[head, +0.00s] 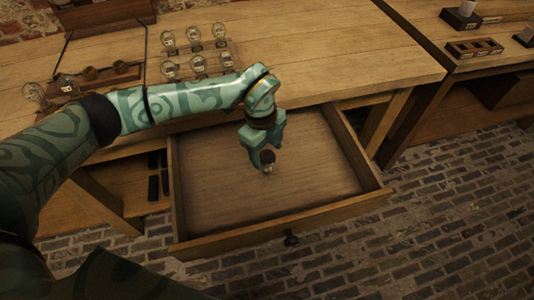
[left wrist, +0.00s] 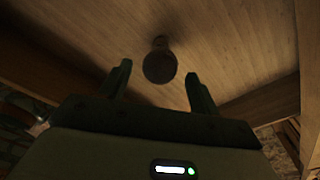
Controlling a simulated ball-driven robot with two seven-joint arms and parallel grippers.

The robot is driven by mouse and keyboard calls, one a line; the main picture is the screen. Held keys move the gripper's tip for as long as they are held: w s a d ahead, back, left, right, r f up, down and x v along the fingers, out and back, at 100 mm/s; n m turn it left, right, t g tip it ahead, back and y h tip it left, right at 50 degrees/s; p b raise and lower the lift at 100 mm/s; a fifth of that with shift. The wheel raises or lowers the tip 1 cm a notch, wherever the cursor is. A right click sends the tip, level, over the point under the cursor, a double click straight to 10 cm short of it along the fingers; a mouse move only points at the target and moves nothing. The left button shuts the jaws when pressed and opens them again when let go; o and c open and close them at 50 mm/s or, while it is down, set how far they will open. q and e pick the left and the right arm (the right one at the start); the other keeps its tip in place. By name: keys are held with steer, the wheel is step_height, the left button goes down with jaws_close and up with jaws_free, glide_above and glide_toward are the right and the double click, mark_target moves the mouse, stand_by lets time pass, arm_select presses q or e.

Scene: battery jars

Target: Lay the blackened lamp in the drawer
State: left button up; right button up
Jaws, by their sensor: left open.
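The open drawer (head: 215,195) is pulled out from under the workbench, and its wooden floor is otherwise bare. My left gripper (head: 265,150) points down over the drawer with its fingers apart. The blackened lamp (head: 267,157) is a small dark bulb with a paler base, at the fingertips and inside the drawer's outline. In the left wrist view the lamp (left wrist: 160,67) shows between the open fingers (left wrist: 158,72), with a gap on each side. I cannot tell whether it touches the drawer floor. My right gripper is out of view.
Several clear bulbs (head: 197,45) stand in rows on the workbench (head: 350,50), behind my left arm. More bulbs and a wooden holder (head: 100,78) are at the left. A second bench (head: 480,60) stands at the right; brick floor lies between.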

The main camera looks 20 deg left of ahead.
mark_target(263, 152)
arm_select(q)
step_height(263, 152, up, 10)
steer(key=a+p, duration=0.1)
steer(key=p, duration=0.1)
steer(key=shift+w+f+p, duration=0.15)
steer(key=shift+f+p, duration=0.05)
steer(key=shift+p, duration=0.15)
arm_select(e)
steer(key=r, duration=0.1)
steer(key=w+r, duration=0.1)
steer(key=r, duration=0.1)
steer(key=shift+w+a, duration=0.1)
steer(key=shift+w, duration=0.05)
